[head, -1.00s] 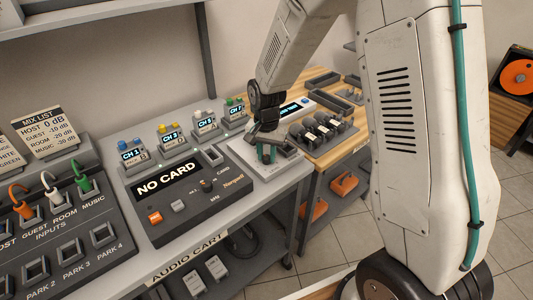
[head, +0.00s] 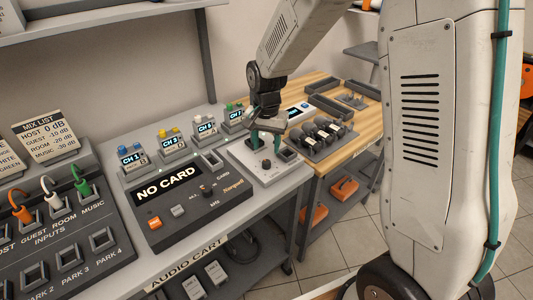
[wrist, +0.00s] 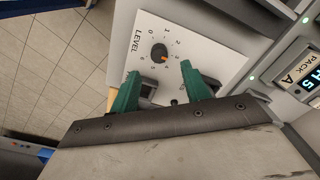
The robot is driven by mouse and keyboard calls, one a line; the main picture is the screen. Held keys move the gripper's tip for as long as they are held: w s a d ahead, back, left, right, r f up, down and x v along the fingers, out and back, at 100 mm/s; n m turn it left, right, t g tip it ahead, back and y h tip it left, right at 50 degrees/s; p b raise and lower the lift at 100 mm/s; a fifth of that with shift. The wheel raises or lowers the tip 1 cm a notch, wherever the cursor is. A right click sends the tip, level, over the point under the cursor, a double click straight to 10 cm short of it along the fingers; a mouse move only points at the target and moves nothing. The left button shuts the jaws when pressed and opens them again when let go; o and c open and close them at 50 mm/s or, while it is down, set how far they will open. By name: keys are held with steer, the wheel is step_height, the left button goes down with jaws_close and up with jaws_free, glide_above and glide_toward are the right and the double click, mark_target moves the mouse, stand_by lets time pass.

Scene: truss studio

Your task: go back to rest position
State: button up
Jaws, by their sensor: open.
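My gripper (head: 266,141) hangs above the white panel on the audio cart, with its dark green fingers apart. In the wrist view my gripper (wrist: 160,85) is open and nothing is between its fingertips. Beyond the fingertips lies the white LEVEL panel (wrist: 205,40) with a dark round knob (wrist: 159,52) that has an orange pointer. The knob also shows in the head view (head: 266,163), just below my fingers. Part of the panel is hidden behind the fingers.
The recorder (head: 190,208) reads NO CARD. Several transmitter packs with screens stand behind it, including CH 1 (head: 131,159). An input board (head: 70,245) with plugged cables is at left. A wooden table (head: 345,140) holds a rack of microphones. A shelf (head: 100,18) is above.

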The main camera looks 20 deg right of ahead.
steer(key=shift+r, duration=1.1)
steer(key=s+d+r+n, duration=0.1)
steer(key=s+r, duration=0.4)
steer(key=s, duration=0.5)
steer(key=s+d+r+n+t, duration=0.1)
steer(key=s+r+n, duration=0.3)
steer(key=s, duration=0.6)
steer(key=s+d+r+n, duration=0.1)
steer(key=s+r+n, duration=0.1)
steer(key=s+r, duration=0.4)
steer(key=s, duration=0.4)
steer(key=shift+s+r+n, duration=0.2)
steer(key=shift+r+n, duration=0.05)
steer(key=shift+n, duration=0.05)
